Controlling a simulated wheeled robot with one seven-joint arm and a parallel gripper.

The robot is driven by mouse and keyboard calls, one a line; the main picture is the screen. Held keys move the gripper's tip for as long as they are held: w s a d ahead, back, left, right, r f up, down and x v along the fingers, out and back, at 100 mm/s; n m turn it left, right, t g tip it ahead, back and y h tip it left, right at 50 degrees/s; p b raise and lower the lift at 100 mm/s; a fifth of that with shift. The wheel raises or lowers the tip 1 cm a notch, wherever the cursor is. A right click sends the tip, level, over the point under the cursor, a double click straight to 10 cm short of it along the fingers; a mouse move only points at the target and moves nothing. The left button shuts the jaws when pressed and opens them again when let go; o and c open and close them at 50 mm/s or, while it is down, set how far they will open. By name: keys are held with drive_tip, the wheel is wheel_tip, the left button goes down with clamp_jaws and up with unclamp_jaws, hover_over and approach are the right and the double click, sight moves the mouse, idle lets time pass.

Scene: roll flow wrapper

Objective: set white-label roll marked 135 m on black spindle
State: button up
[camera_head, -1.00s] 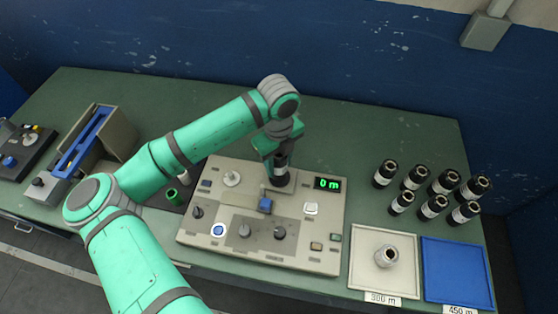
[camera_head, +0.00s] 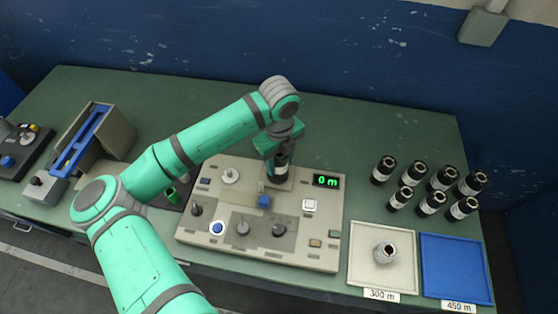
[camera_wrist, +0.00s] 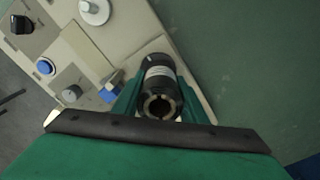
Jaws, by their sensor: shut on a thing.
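My gripper (camera_head: 277,154) is over the back right part of the beige panel (camera_head: 330,229) in the head view. It is shut on a black roll with a white label band (camera_wrist: 158,78). In the wrist view the roll sits between the green fingers, with its hollow core end facing the camera. The marking on its label is too small to read. The black spindle is not clearly seen; the roll and gripper cover the panel there. I cannot tell whether the roll touches anything below.
Several black rolls with white labels (camera_head: 431,203) stand at the right. A blue tray (camera_head: 455,270) is labelled 450 m. The panel carries knobs, buttons and a green display (camera_head: 326,181) reading 0 m.

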sight(278, 155)
drive_tip(key=shift+a, duration=0.3)
drive_tip(key=o, duration=1.1)
drive_tip(key=shift+s+a, duration=0.1)
drive_tip(key=o, duration=0.6)
drive_tip(key=shift+d, duration=0.2)
drive_tip(key=shift+r, duration=2)
drive_tip(key=shift+a+r, duration=0.1)
drive_tip(key=shift+r, duration=1.9)
